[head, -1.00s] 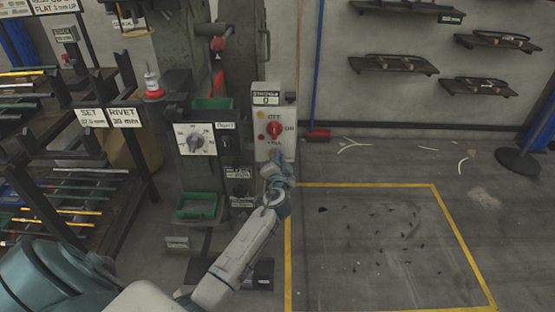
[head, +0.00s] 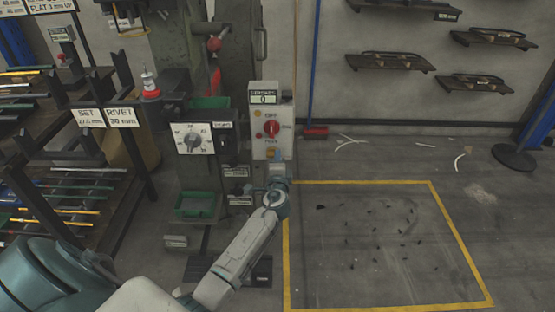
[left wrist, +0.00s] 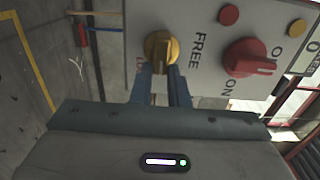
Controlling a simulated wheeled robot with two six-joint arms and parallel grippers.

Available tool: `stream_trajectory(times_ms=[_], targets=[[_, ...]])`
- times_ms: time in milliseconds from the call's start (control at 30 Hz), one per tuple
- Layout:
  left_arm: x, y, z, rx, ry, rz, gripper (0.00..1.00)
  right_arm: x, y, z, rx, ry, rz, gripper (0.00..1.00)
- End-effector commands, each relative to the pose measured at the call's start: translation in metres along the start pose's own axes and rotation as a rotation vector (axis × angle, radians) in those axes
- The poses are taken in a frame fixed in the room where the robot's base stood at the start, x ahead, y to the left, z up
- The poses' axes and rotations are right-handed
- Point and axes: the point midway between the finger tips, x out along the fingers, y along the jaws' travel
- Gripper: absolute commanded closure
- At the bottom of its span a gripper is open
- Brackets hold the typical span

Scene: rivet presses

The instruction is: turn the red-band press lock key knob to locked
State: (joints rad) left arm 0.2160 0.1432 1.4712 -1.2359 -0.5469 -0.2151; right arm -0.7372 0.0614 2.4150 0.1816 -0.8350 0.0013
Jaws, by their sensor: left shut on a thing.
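The lock key knob is a yellow knob (left wrist: 160,48) on the pale face of the press control box (head: 257,120), with the word FREE printed beside it in the left wrist view. My left gripper (left wrist: 163,82) has both fingers up at the knob and is shut on it; the fingers and the gripper body cover part of it. My right gripper is in neither view.
A red switch knob (left wrist: 248,58) marked ON sits close to the yellow knob. A grey dial (head: 194,139) and a green tray (head: 197,205) are left of the box. A rack with rods stands further left.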

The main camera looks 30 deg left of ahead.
Motion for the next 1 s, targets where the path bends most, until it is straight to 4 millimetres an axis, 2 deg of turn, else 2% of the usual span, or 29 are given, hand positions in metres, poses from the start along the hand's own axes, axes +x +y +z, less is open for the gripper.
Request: stream_trajectory(times_ms=[533,567,667,1000], targets=[[-0.0011,0.0033,-0.0001,0.028,0.000,0.004,1.00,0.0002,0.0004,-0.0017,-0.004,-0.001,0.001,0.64],[-0.0011,0.0034,-0.0001,0.028,0.000,0.004,0.84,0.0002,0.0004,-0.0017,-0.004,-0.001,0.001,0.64],[-0.0009,0.0031,0.0000,0.027,0.000,0.004,0.64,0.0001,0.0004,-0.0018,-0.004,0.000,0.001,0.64],[-0.0035,0.0018,-0.0001,0.026,0.000,0.002,0.64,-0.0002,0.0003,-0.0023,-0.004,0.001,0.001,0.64]])
